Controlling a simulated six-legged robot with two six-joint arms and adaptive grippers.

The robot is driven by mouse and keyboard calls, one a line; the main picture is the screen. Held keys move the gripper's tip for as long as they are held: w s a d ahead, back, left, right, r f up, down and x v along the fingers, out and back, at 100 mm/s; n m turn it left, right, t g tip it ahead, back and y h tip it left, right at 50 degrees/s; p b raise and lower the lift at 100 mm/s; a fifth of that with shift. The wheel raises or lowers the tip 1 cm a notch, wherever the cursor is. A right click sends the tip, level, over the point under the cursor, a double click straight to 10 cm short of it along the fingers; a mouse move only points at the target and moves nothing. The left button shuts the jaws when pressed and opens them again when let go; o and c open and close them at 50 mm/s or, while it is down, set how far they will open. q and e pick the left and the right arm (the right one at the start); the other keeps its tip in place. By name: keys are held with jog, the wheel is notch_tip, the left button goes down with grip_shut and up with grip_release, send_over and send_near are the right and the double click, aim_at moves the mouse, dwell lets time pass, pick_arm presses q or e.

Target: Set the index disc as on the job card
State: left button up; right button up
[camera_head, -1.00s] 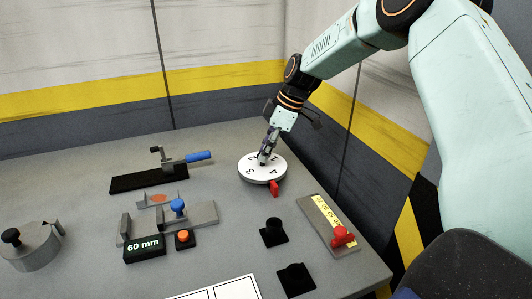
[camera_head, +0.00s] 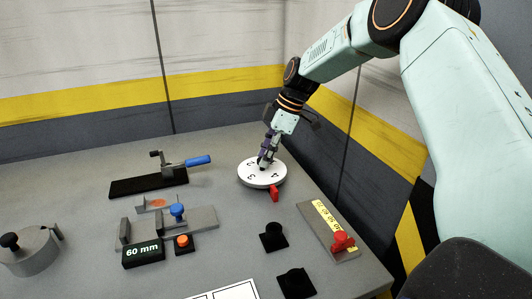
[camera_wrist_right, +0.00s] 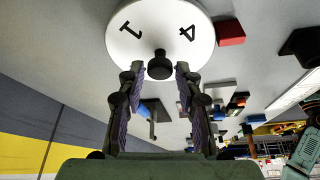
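The white index disc (camera_head: 244,176) lies on the bench, with dark digits on top and a red pointer (camera_head: 274,193) at its near edge. In the right wrist view the disc (camera_wrist_right: 160,20) shows the digits 1 and 4 and a black centre knob (camera_wrist_right: 159,65). My right gripper (camera_head: 265,160) is over the disc. In the wrist view its fingertips (camera_wrist_right: 159,78) are apart on either side of the knob, with small gaps visible. The card (camera_head: 230,290) at the bottom edge is mostly cut off and shows no readable writing. My left gripper is not in view.
A blue-handled clamp (camera_head: 150,184) stands left of the disc. A slide fixture (camera_head: 203,218) with a blue knob and a 60 mm display (camera_head: 143,254) is nearer. Black blocks (camera_head: 274,238), a yellow scale with a red knob (camera_head: 343,240) and a round grey pot (camera_head: 30,258) surround it.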

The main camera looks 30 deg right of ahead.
jog(key=shift+o, duration=1.2)
jog(key=v, duration=1.2)
jog(key=shift+d, duration=0.1)
